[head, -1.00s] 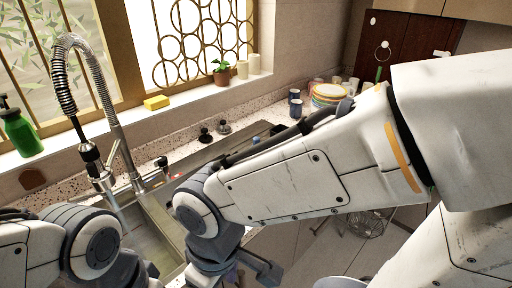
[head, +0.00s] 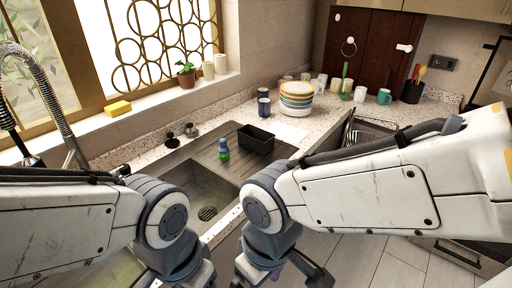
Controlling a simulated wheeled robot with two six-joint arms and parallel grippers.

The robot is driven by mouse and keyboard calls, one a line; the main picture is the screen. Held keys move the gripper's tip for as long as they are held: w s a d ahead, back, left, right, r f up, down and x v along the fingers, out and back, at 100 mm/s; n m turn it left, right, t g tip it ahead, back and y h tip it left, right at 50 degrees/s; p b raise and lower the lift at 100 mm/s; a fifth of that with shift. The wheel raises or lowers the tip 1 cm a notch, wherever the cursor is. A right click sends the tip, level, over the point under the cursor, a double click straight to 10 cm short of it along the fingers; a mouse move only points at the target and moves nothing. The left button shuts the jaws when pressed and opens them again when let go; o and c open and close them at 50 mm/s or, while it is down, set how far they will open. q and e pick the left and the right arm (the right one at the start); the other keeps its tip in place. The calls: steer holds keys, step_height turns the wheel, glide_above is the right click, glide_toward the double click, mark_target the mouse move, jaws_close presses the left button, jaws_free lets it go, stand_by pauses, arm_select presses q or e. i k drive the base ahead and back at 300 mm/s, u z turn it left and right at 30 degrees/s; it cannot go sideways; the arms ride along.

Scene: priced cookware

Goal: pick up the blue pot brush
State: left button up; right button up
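A small upright blue-and-green item (head: 223,149) stands on the drainboard beside the sink basin. It may be the blue pot brush, but it is too small to tell it from a bottle. My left gripper (head: 182,280) is at the bottom edge, mostly cut off, over the near side of the sink. My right gripper (head: 278,272) is at the bottom centre, in front of the counter, well short of the item.
A black tub (head: 256,139) stands right behind the item. Stacked plates (head: 296,98), dark blue mugs (head: 264,104) and a utensil holder (head: 412,92) stand farther back. The faucet (head: 52,85) rises at left. Counter (head: 310,122) between tub and plates is partly clear.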

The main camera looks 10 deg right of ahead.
mark_target(223, 150)
steer(key=z, duration=1.35)
steer(key=i, duration=2.6)
steer(key=u, duration=3.25)
